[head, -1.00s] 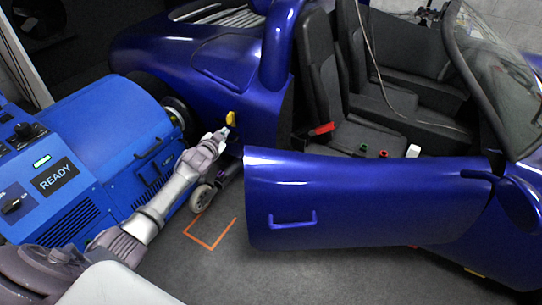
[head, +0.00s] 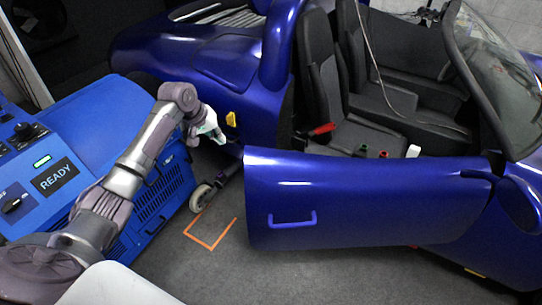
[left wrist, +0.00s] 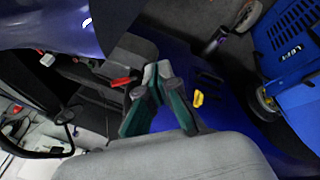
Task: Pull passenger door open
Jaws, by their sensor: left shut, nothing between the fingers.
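The passenger door (head: 360,195) of the blue car stands swung outward, and the seats and cabin show behind it. Its blue handle (head: 292,220) is on the outer face. My left gripper (head: 216,134) is beside the car body, left of the door's free edge and apart from the handle. In the left wrist view its fingers (left wrist: 152,72) are together, with nothing between them. A yellow latch (head: 231,119) on the car body is just right of the gripper; it also shows in the left wrist view (left wrist: 198,99). My right gripper is out of view.
A blue dynamometer machine (head: 95,110) with a READY display stands left, close to my left arm. A caster wheel (head: 201,197) and an orange floor mark (head: 211,243) lie below the gripper. A red lever (head: 322,129) is inside the cabin.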

